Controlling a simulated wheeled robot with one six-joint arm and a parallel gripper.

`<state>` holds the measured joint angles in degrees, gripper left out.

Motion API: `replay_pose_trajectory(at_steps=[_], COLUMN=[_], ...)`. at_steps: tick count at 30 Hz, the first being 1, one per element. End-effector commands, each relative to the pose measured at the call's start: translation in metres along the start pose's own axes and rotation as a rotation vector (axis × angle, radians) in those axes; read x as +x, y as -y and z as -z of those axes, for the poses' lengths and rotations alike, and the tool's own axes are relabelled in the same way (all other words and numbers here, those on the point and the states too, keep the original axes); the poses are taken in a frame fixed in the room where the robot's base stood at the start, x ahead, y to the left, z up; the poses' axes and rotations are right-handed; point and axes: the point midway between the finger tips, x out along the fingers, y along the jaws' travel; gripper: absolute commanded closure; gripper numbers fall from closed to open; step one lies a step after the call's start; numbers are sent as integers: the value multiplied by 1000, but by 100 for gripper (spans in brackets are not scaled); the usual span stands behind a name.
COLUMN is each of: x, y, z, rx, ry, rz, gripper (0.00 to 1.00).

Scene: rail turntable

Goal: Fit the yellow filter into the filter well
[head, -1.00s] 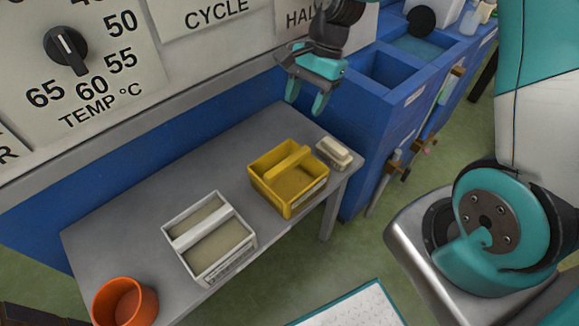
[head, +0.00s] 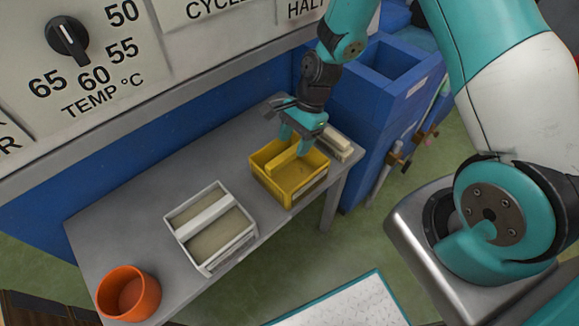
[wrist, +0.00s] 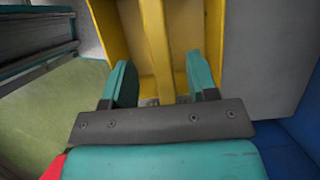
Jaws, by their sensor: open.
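The yellow filter (head: 283,187) is an open box with a bar across its top, standing on the grey table near its right end. My gripper (head: 297,146) is above the far part of the filter, open, fingers pointing down. In the wrist view the two teal fingers (wrist: 157,88) stand one on each side of the filter's yellow bar (wrist: 157,45), apart from it. Whether the fingertips reach down to the bar's level is hard to tell. I cannot identify the filter well for certain in these frames.
A white box with a similar bar (head: 213,237) stands left of the filter, and an orange pot (head: 129,293) at the table's near left end. A pale block (head: 336,146) lies close behind the filter. A blue tank (head: 372,100) stands right of the table (head: 160,190).

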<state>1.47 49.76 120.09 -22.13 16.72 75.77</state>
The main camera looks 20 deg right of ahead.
Motion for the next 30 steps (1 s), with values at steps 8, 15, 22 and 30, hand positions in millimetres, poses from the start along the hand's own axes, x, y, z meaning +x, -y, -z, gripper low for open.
replay_pose_trajectory(at_steps=[8, 15, 22, 30], x=[41, 47, 47, 50], y=[0, 0, 0, 0], z=[1, 1, 1, 2], rx=[-1, 0, 0, 0], ry=[1, 0, 0, 0], rz=[-3, 0, -1, -1], gripper=[47, 47, 47, 47])
